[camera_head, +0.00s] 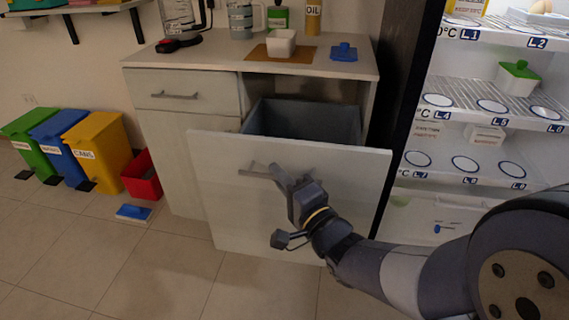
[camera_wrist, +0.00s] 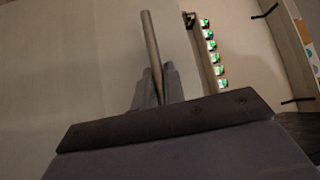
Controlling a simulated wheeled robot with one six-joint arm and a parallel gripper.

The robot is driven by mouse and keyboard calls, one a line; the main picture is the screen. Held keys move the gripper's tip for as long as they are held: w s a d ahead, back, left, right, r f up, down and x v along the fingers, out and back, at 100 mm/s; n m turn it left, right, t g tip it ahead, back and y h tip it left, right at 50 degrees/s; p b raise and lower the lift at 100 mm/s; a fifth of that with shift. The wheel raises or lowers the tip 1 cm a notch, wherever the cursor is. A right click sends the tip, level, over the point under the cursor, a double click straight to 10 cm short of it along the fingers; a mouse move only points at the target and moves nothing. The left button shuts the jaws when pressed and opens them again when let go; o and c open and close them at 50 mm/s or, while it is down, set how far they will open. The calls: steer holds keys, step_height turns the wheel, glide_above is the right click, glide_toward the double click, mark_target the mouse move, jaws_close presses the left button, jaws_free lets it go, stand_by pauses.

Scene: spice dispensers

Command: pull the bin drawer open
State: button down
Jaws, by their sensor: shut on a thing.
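The bin drawer (camera_head: 300,220) is a large pale front at the right of the low cabinet. It stands out from the cabinet, and a grey bin (camera_head: 305,120) shows in the gap behind its top edge. A bar handle (camera_head: 252,173) runs across the front near the top. My gripper (camera_head: 283,178) is at the right part of this handle, shut on it. In the wrist view the handle (camera_wrist: 152,55) is a metal bar running up from between the fingers (camera_wrist: 156,90). The fingers hide its right end in the head view.
An open fridge (camera_head: 480,140) with labelled shelves stands to the right, close to my arm. Green, blue and yellow bins (camera_head: 97,145), a red box (camera_head: 142,176) and a blue item (camera_head: 133,212) are at left. Floor in front of the drawer is clear.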

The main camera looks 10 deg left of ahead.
steer(key=shift+s, duration=1.5)
steer(key=c, duration=1.5)
jaws_free()
steer(key=shift+a, duration=0.1)
